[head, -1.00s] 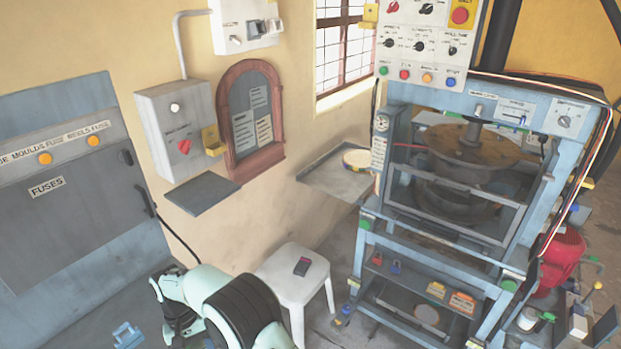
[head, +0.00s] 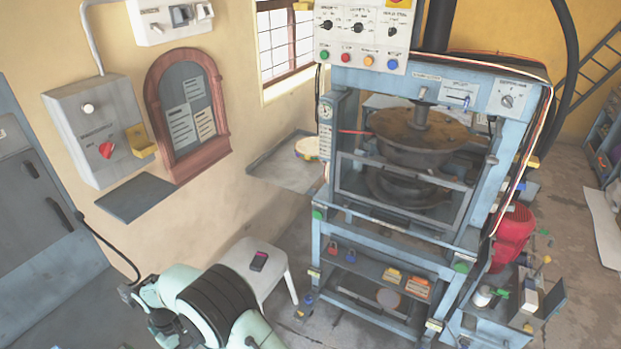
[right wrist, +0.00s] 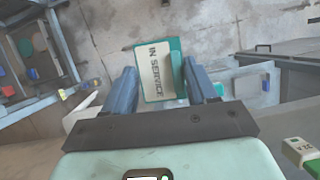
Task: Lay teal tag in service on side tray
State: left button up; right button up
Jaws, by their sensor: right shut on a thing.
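The teal tag (right wrist: 154,72), with a white face lettered IN SERVICE, is in the right wrist view. My right gripper (right wrist: 160,85) is shut on it, with a blue finger on either side; the tag sticks out beyond the fingertips. The right gripper is not in the head view. A flat grey side tray (head: 277,173) stands out at the left of the press, against the wall. A round yellow-rimmed tin (head: 308,148) sits on its right part; its left and front parts are bare. My left arm shows at the lower left of the head view, its gripper out of sight.
The blue press (head: 325,225) stands right of the tray.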

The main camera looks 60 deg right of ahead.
aim_at(290, 177)
jog(key=l, duration=0.45)
jog(key=i+l+z, duration=0.15)
jog(key=l, duration=0.35)
jog(key=i+l+z, duration=0.25)
jog(key=i+l, duration=0.7)
jog(key=l, duration=0.1)
